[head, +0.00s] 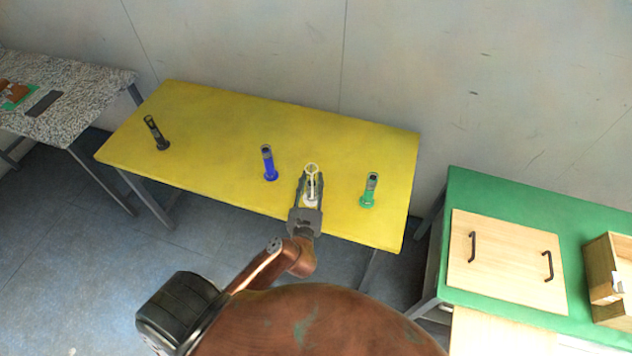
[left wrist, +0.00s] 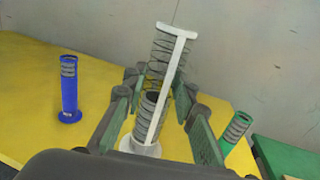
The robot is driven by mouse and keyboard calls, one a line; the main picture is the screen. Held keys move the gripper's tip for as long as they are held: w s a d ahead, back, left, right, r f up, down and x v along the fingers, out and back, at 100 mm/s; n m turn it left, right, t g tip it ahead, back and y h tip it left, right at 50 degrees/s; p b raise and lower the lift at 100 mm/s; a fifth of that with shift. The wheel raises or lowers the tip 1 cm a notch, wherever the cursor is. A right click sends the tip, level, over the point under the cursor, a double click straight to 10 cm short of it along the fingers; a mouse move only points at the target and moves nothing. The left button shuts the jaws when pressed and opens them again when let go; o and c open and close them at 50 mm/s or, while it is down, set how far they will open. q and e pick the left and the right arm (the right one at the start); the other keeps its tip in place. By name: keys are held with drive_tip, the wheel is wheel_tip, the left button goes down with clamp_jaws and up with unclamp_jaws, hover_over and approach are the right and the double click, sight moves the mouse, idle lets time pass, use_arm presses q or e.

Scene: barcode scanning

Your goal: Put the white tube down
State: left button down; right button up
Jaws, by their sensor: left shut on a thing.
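The white tube (head: 311,170) is over the front part of the yellow table (head: 220,110), between the blue tube (head: 267,162) and the green tube (head: 370,190). My left gripper (head: 309,186) is shut on it from the front. In the left wrist view the white tube (left wrist: 172,75) stands roughly upright between the fingers (left wrist: 158,108), with its pale round base low between them. I cannot tell whether the base touches the table. My right gripper is not in view.
A black tube (head: 156,133) stands at the table's left. The blue and green tubes flank my gripper with gaps. A green table (head: 510,196) with a wooden board (head: 507,262) and box (head: 603,270) is at right. A speckled table (head: 75,95) is at left.

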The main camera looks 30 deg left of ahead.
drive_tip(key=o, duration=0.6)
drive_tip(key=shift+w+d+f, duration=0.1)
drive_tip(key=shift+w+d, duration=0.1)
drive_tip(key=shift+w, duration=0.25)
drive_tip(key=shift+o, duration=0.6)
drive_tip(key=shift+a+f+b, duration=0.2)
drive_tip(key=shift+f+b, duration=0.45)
drive_tip(key=shift+b, duration=0.2)
use_arm(q)
drive_tip(key=w+a+f+b, duration=0.1)
drive_tip(key=w+a+f, duration=0.4)
drive_tip(key=w+f, duration=0.7)
drive_tip(key=shift+f, duration=0.2)
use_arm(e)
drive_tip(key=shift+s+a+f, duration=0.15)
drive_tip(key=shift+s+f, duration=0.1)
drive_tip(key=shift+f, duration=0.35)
use_arm(q)
drive_tip(key=shift+f, duration=0.25)
drive_tip(key=c, duration=1.6)
unclamp_jaws()
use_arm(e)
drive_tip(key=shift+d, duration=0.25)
